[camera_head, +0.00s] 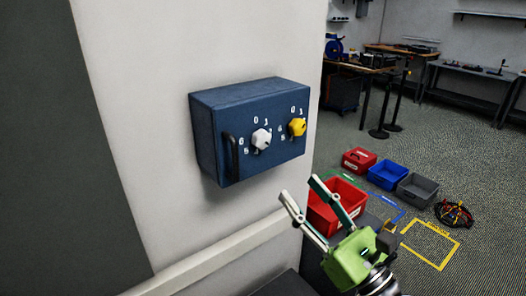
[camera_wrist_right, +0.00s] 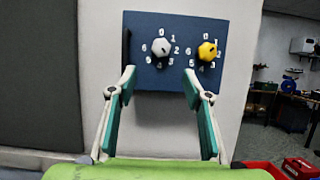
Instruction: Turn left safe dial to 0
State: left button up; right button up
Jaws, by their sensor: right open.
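The blue safe (camera_head: 207,150) is mounted on the pale wall, with a dark handle (camera_head: 231,156) at its left edge. Its left dial (camera_head: 262,138) is a white knob ringed by white numbers, 0 above it; in the right wrist view it (camera_wrist_right: 160,48) shows a dark mark on its right side. Its exact setting is hard to read. The right dial (camera_head: 298,127) is yellow. My right gripper (camera_head: 299,188) is open and empty, below and in front of the safe, touching neither dial. In the right wrist view its fingertips (camera_wrist_right: 159,74) spread below the white dial. My left gripper is out of view.
A wall rail (camera_head: 210,254) runs below the safe. Red (camera_head: 338,206), blue (camera_head: 388,176) and grey (camera_head: 416,190) bins stand on the right, near a cable bundle (camera_head: 454,213) on the floor. Workbenches stand at the back. The space before the safe's face is clear.

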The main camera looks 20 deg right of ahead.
aim_at(265, 145)
jog(key=p+x, duration=0.6)
jog(key=x, duration=0.6)
jog(key=shift+w+r+p, duration=0.3)
jog(key=shift+r+p, duration=0.05)
jog(key=shift+p, duration=0.05)
jog(key=shift+w+a, duration=0.2)
jog(key=shift+w, duration=0.25)
jog(key=c, duration=1.1)
